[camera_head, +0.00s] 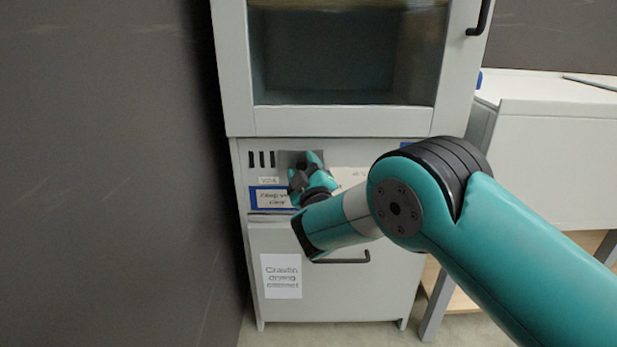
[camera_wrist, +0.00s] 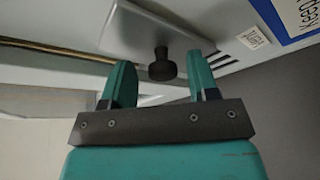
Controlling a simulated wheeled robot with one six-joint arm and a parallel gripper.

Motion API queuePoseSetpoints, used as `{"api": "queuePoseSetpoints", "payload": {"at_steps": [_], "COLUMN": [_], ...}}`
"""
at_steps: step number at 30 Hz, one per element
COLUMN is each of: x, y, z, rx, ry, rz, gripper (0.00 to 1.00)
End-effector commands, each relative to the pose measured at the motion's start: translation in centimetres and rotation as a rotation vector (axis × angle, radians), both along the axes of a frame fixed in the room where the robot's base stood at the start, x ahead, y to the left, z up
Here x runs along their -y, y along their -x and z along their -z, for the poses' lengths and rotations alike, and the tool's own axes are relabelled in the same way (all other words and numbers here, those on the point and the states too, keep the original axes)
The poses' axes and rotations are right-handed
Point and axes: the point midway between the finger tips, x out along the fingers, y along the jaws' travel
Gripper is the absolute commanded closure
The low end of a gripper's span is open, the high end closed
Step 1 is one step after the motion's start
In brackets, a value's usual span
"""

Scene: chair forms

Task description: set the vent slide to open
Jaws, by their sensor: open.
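The vent slide is a flat grey plate (camera_wrist: 140,32) with a black round knob (camera_wrist: 162,66) on the cabinet's front panel. In the head view the plate (camera_head: 287,158) shows just right of the dark vent slots (camera_head: 262,159), above a small "Vent" label (camera_head: 268,180); my gripper hides the knob there. Dark slots (camera_wrist: 222,62) also show beside the plate in the wrist view. My gripper (camera_wrist: 161,63) is open, with its teal fingers on either side of the knob and a gap on each side. In the head view my gripper (camera_head: 304,176) is in front of the panel.
The glass-fronted cabinet door (camera_head: 345,122) is above the panel. A lower door (camera_head: 332,292) with a black handle (camera_head: 345,260) is below. A dark wall (camera_head: 110,180) stands close on the left. A white bench (camera_head: 560,120) stands on the right.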

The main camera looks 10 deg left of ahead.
Motion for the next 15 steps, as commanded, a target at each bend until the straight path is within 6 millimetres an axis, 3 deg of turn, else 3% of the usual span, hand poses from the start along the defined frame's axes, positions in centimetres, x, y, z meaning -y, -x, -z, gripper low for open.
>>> {"api": "queuePoseSetpoints", "payload": {"at_steps": [5,15], "x": [0.5,2.7], "y": [1.2,6.0], "z": [0.6,2.5], "rx": [-0.002,-0.002], "ry": [0.002,0.006], "rz": [0.002,0.002], "gripper": [0.46,0.46]}}
